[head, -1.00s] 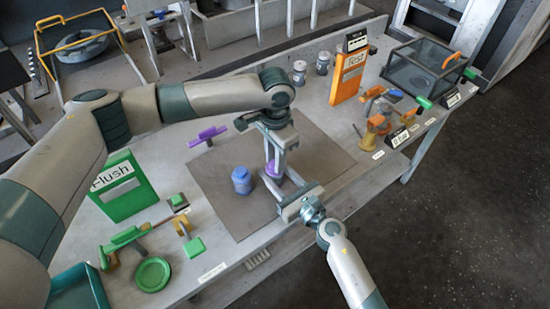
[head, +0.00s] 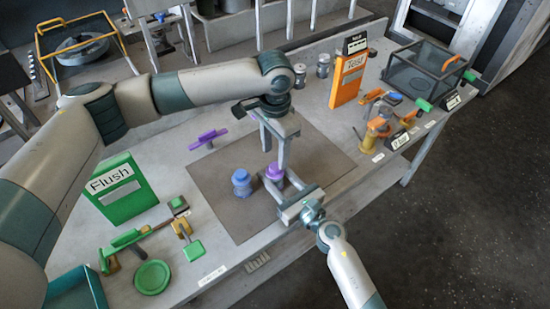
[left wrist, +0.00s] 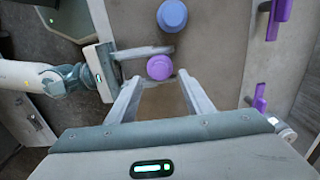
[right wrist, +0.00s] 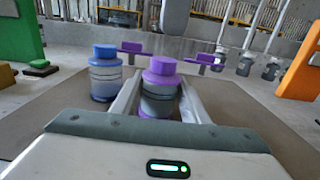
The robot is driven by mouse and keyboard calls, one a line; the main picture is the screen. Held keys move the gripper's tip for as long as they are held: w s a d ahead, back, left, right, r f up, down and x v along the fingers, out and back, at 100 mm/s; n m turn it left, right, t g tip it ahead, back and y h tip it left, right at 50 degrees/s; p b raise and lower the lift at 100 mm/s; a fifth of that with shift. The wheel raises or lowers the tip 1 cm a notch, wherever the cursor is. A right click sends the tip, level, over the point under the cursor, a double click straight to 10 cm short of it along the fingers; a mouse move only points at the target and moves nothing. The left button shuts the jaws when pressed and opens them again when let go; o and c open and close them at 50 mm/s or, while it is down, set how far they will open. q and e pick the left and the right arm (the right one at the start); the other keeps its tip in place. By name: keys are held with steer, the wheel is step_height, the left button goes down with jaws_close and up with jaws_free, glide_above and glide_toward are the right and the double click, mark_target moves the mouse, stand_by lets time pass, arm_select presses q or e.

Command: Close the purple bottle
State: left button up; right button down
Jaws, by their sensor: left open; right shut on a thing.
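The purple bottle (right wrist: 158,103) stands upright on the brown mat, its purple cap (right wrist: 160,72) sitting on top; whether the cap is tight I cannot tell. My right gripper (head: 281,183) is shut around the bottle's body from the front of the table. My left gripper (head: 274,155) points down from above, open, with its fingertips just over the purple cap (head: 274,172). In the left wrist view the cap (left wrist: 159,67) shows between and just beyond the open fingers.
A blue-capped bottle (head: 241,181) stands close left of the purple one. The green Flush box (head: 123,191) is at left, the orange Test box (head: 348,78) at back right. The brown mat (head: 223,207) has free room.

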arm_select(q)
step_height(320, 180, up, 8)
steer(key=shift+f, duration=0.25)
arm_select(e)
steer(key=c, duration=1)
jaws_free()
steer(key=shift+s, duration=0.1)
arm_select(q)
steer(key=shift+f+b, duration=2.1)
arm_select(e)
steer(key=shift+v, duration=8.65)
